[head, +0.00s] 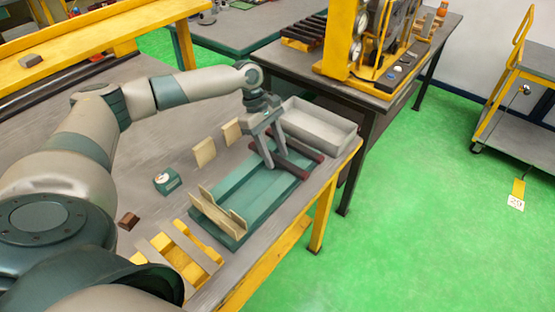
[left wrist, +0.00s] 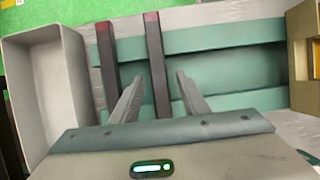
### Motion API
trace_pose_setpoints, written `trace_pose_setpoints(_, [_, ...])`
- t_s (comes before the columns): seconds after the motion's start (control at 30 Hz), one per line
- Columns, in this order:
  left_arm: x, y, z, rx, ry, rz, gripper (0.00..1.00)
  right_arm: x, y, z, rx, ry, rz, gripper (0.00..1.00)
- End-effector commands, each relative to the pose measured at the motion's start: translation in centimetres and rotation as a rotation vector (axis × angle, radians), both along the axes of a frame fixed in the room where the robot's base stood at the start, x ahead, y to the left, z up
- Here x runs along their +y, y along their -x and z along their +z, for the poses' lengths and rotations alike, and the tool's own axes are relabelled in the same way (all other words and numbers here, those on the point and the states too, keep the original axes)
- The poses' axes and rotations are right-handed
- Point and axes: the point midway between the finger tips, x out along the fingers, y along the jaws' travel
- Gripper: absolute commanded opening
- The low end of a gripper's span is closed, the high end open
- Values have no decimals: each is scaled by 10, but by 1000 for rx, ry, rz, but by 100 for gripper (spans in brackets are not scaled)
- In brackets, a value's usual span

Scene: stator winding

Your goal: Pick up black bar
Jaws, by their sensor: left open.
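Two black bars with dark red ends lie side by side across the green fixture (head: 232,190). In the head view one is the farther bar (head: 302,148) and one the nearer bar (head: 295,169). The left wrist view shows a left bar (left wrist: 107,65) and a right bar (left wrist: 155,60). My left gripper (head: 276,158) points down over the bars. It is open and empty, and in the left wrist view its fingertips (left wrist: 158,76) appear on either side of the right bar. I cannot tell whether they touch it. My right gripper is not in view.
A grey open bin (head: 318,130) stands close beside the bars. A wooden holder (head: 216,216) sits at the fixture's near end. Wooden plates (head: 205,152) and a small green box (head: 167,181) are left of the fixture. The table's right edge is close.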

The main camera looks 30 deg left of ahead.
Motion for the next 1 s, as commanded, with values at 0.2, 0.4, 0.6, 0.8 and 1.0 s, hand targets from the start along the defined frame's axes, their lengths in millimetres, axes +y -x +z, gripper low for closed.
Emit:
trace_pose_setpoints(0.2, [0,0,0,0,0,0,27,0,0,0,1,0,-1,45])
trace_pose_setpoints(0.4, [0,0,1,0,0,0,0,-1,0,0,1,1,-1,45])
trace_pose_setpoints(0.6, [0,0,1,-1,0,0,0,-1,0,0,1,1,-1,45])
trace_pose_setpoints(0.8, [0,-1,6,-3,0,1,0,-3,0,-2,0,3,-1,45])
trace_pose_setpoints(1.0, [0,-2,26,-5,0,0,0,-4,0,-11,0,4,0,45])
